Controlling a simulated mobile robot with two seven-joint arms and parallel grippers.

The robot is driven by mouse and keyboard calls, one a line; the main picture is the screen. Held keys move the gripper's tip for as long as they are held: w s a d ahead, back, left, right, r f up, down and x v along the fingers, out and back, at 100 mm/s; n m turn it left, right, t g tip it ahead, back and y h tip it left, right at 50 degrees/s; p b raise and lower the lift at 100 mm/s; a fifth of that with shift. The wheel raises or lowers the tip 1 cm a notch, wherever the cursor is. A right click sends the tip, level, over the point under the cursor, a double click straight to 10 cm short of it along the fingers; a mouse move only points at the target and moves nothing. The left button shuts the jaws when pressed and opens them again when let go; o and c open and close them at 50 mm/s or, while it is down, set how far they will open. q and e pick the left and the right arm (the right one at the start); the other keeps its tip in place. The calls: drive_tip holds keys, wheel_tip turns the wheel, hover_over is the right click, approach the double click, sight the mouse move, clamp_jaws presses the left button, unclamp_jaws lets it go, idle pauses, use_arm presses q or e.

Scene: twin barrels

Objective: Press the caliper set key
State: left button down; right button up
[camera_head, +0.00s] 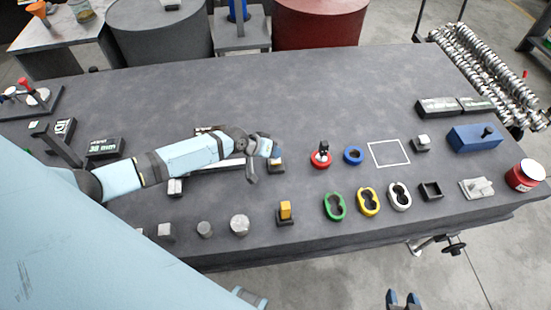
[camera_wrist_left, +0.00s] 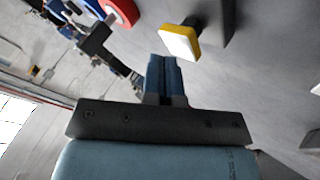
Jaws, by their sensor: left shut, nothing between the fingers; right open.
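My left gripper (camera_head: 268,148) reaches over the middle of the table with its fingers together and nothing between them. In the left wrist view its blue fingertips (camera_wrist_left: 163,62) are side by side. A yellow block (camera_head: 277,162) on a dark base is close beside the fingertips, partly hidden by them in the head view. The left wrist view shows a pale-topped yellow block (camera_wrist_left: 180,42) just past the fingertips, apart from them. I cannot tell which part is the caliper set key. My right gripper (camera_head: 403,300) is open and empty at the bottom edge, off the table front.
A second yellow block (camera_head: 285,210) stands nearer the front edge. A red ring (camera_head: 320,159), a blue ring (camera_head: 353,155) and several oval holders lie to the right. A dark display box (camera_head: 104,147) stands left. The table's back middle is clear.

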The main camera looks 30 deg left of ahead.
use_arm(q)
drive_tip(key=shift+f+b, duration=0.4)
drive_tip(key=shift+f, duration=0.1)
idle(0.6)
drive_tip(key=shift+r+p, duration=0.9)
drive_tip(key=shift+r, duration=0.05)
wheel_tip(320, 180, up, 5)
drive_tip(key=p, duration=0.4)
drive_tip(key=shift+r, duration=0.1)
idle(0.5)
